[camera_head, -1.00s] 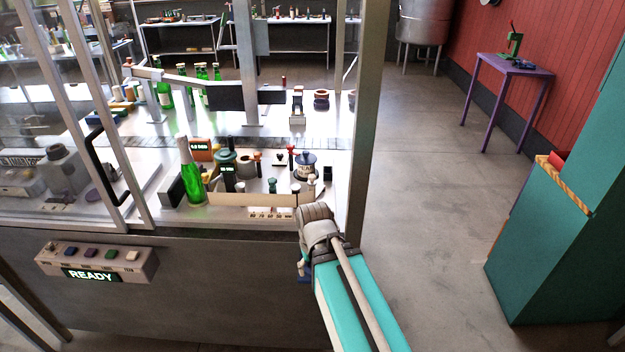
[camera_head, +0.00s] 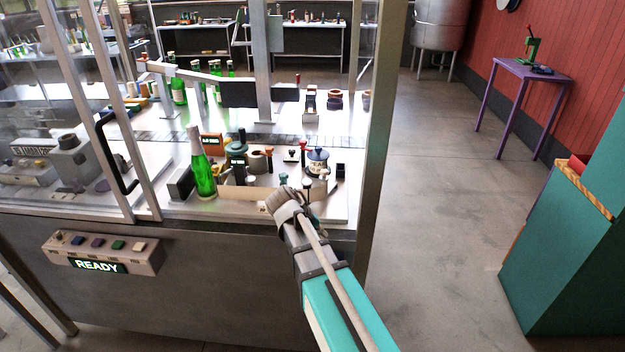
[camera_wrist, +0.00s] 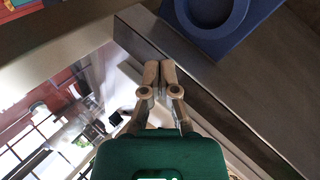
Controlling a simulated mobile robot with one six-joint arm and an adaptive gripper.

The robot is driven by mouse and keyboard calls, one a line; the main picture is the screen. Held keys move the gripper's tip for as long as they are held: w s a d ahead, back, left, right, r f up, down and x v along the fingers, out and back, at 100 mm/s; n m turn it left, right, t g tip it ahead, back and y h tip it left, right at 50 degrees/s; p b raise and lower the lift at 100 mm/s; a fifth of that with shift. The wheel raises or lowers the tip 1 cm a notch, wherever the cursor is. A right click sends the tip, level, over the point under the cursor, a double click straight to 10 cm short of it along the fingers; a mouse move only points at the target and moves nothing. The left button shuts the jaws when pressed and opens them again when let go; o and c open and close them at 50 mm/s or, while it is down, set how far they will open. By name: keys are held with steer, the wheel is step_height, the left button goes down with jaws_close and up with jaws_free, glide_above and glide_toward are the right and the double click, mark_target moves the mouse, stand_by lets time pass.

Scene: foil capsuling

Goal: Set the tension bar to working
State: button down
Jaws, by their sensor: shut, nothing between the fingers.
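In the wrist view my gripper (camera_wrist: 160,68) is shut and empty, its two fingertips together. It points past a grey metal edge, close to a blue block with a round recess (camera_wrist: 236,32). In the head view the end of my arm is at the front edge of the workbench, and my fingers are largely hidden there. A long pale strip (camera_head: 245,193) lies along the bench front, left of my wrist. A bar with a dark plate (camera_head: 238,94) crosses the bench further back. I cannot tell which part is the tension bar, or its setting.
A green bottle (camera_head: 204,172) stands behind the pale strip, with several small knobs and posts to its right. A button box reading READY (camera_head: 105,253) is on the machine front. A metal post (camera_head: 384,130) rises right of my arm.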

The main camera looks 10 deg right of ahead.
steer(key=w+a+r+h+b, duration=0.1)
steer(key=w, duration=0.2)
steer(key=w+a+n+t+h+b, duration=0.1)
steer(key=w+h, duration=0.1)
steer(key=w, duration=0.2)
steer(key=w+a+r+t+h+b, duration=0.1)
steer(key=w+h, duration=0.1)
steer(key=w, duration=0.1)
steer(key=shift+w+a+r+b, duration=0.15)
steer(key=shift+w+r+b, duration=0.05)
steer(key=shift+r+b, duration=0.15)
steer(key=w+a+r+n+t+h+b, duration=0.1)
steer(key=w+a+r+t+h+b, duration=0.2)
steer(key=w+a, duration=0.4)
step_height(320, 180, up, 2)
steer(key=shift+a+r+h, duration=0.1)
steer(key=shift+a+h, duration=0.25)
steer(key=shift+h, duration=0.55)
steer(key=shift+w+d, duration=0.1)
steer(key=shift+w, duration=0.05)
steer(key=s+d+x, duration=0.1)
steer(key=s+x, duration=0.1)
steer(key=x, duration=1)
steer(key=shift+d+n, duration=0.3)
steer(key=shift+s, duration=0.15)
steer(key=shift+s+a+t, duration=0.15)
steer(key=shift+t, duration=0.25)
